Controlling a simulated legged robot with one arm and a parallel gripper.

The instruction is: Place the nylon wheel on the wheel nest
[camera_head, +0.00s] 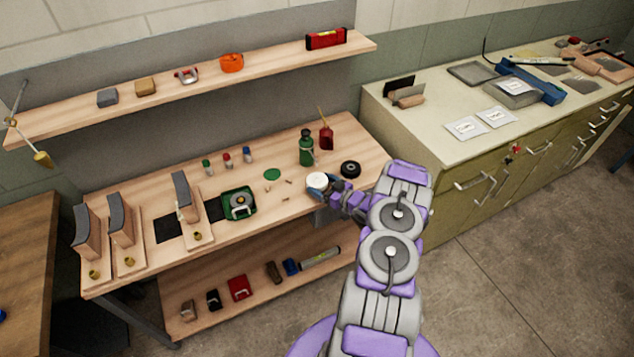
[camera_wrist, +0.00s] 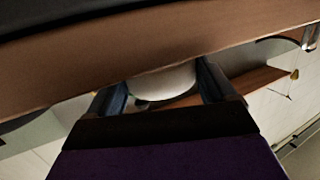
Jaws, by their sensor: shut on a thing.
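The white nylon wheel (camera_head: 317,180) is at the end of my arm, over the right part of the wooden bench. My gripper (camera_head: 321,187) is shut on it. In the wrist view the pale wheel (camera_wrist: 165,84) sits between the two dark blue fingers of my gripper (camera_wrist: 162,88), with its lower edge in shadow. I cannot tell whether the wheel touches the bench. A black ring (camera_head: 350,169) lies just right of the wheel, and a flat green disc (camera_head: 272,174) lies to its left. I cannot tell for sure which one is the wheel nest.
A green bottle (camera_head: 306,148) and a red brush or scoop (camera_head: 326,137) stand behind the wheel. A green tape-like tool (camera_head: 239,203) and sanding blocks (camera_head: 184,200) are to the left. A shelf (camera_head: 270,64) hangs above. A cabinet (camera_head: 440,135) stands close on the right.

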